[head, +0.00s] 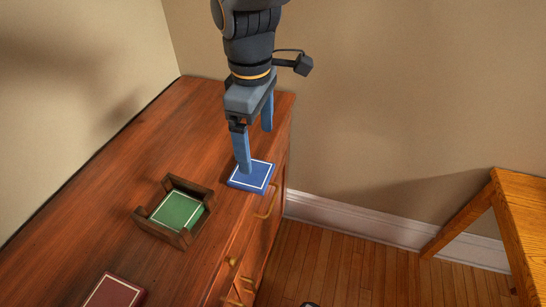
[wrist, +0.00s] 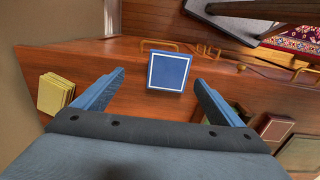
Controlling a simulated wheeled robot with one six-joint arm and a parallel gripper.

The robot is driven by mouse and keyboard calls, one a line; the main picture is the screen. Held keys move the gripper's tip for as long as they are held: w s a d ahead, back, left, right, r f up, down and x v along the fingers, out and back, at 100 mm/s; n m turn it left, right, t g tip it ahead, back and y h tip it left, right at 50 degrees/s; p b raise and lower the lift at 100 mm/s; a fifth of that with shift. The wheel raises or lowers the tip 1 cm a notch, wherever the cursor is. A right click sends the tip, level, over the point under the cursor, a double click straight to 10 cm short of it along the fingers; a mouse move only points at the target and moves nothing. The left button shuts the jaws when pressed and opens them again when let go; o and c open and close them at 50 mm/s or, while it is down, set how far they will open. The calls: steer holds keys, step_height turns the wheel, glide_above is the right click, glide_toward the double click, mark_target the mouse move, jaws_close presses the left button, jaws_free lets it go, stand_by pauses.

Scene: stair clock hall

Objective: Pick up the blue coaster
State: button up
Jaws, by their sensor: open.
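The blue coaster (head: 251,176) is a flat square with a white border line. It lies on the dresser top (head: 120,165) close to the front edge, near the far end. In the wrist view the blue coaster (wrist: 167,71) lies ahead of and between the fingers. My gripper (head: 256,150) is open and empty, pointing down above the coaster. In the head view one blue finger overlaps the coaster's back edge; I cannot tell whether it touches. The wrist view shows both fingers of my gripper (wrist: 160,88) spread wider than the coaster.
A wooden holder (head: 148,222) with a green coaster (head: 178,211) stands nearer on the dresser. A dark red box or book (head: 113,292) lies further forward. Yellow books or blocks (wrist: 54,94) show in the wrist view.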

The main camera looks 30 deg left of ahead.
mark_target(253, 173)
steer(key=shift+s+a+r, duration=0.1)
steer(key=shift+s, duration=0.5)
steer(key=shift+s+f, duration=0.15)
steer(key=shift+f, duration=0.05)
steer(key=shift+s+f+p, duration=0.1)
steer(key=shift+f+p, duration=0.35)
steer(key=shift+f, duration=3.1)
steer(key=c, duration=1.2)
steer(key=shift+c, duration=0.2)
steer(key=shift+r, duration=0.15)
